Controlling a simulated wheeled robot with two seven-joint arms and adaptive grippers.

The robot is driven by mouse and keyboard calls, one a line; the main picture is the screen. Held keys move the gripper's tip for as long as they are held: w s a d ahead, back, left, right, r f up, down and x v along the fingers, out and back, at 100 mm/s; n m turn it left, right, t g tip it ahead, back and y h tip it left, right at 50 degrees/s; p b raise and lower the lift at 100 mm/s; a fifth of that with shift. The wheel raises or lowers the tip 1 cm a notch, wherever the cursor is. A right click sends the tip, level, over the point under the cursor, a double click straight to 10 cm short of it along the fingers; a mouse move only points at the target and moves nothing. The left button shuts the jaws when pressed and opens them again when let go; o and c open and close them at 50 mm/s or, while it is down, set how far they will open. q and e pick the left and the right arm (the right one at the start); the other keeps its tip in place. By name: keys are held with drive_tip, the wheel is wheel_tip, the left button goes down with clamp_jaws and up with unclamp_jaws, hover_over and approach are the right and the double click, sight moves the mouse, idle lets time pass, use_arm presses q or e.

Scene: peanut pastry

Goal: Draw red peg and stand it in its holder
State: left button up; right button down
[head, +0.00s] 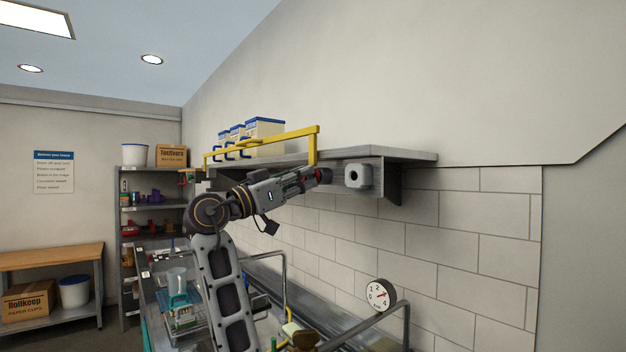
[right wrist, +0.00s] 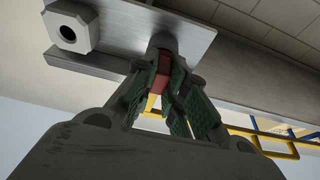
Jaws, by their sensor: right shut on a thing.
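My right gripper (head: 306,179) is raised to the underside of the wall shelf. In the right wrist view its green-padded fingers (right wrist: 170,88) are shut on the red peg (right wrist: 162,70). Only a short red part shows between the fingers. The peg's far end meets a round grey socket (right wrist: 163,42) on a metal plate; how deep it sits there I cannot tell. A grey block with a round dark hole (head: 358,177), seemingly the holder, is fixed just right of the gripper. It also shows in the right wrist view (right wrist: 72,28), apart from the peg, its hole empty. My left gripper is out of view.
The grey shelf (head: 405,155) carries several blue-lidded tubs (head: 264,127) behind a yellow rail (head: 270,140) close to my right arm. A round dial (head: 380,294) and metal rails are below.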

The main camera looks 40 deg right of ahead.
drive_tip(key=shift+w+a, duration=0.1)
drive_tip(key=shift+a, duration=0.4)
idle(0.8)
drive_tip(key=shift+w+a+b, duration=0.15)
drive_tip(key=shift+a+b, duration=0.3)
drive_tip(key=shift+a, duration=1.2)
drive_tip(key=shift+w+a, duration=0.1)
